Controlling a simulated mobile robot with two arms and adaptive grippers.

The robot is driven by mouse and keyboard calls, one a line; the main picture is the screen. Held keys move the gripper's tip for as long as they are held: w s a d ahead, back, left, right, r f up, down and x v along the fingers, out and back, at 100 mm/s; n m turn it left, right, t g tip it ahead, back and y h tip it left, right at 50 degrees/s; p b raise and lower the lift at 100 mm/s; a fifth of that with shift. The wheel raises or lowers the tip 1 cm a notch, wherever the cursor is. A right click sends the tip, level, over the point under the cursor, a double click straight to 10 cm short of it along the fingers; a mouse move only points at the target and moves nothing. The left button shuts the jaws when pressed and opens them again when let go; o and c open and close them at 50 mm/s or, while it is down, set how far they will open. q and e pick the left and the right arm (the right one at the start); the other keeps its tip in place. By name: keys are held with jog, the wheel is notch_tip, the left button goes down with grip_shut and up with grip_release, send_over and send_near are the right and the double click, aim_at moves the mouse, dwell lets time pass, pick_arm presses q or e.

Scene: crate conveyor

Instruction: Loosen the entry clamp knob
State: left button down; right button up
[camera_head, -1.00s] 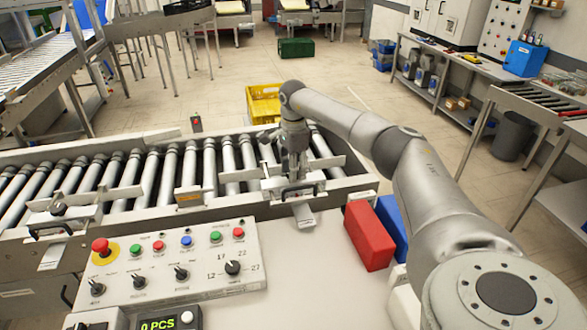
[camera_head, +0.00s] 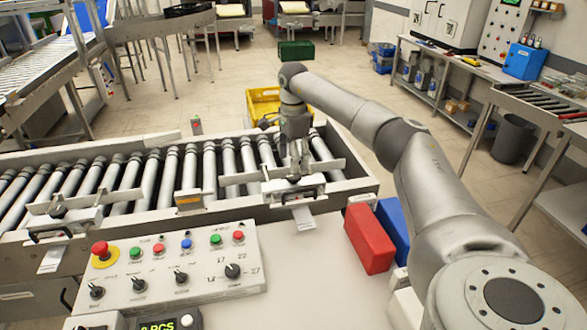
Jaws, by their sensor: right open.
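My right gripper (camera_head: 295,176) points straight down, open, over the right-hand clamp (camera_head: 292,190) on the near rail of the roller conveyor. Its fingers are at the top of that clamp and hide the knob there. I cannot tell whether they touch it. A similar clamp (camera_head: 75,214) with a dark knob (camera_head: 56,206) sits on the near rail at the left. Which clamp is the entry one is not readable. My left gripper is not in view.
A control panel (camera_head: 200,262) with buttons and dials stands in front of the conveyor (camera_head: 130,178). A red bin (camera_head: 369,240) and a blue bin (camera_head: 394,222) sit right of it. A yellow crate (camera_head: 262,98) is behind.

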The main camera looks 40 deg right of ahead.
aim_at(294, 175)
notch_tip(294, 175, up, 7)
dwell(0.3)
dwell(0.5)
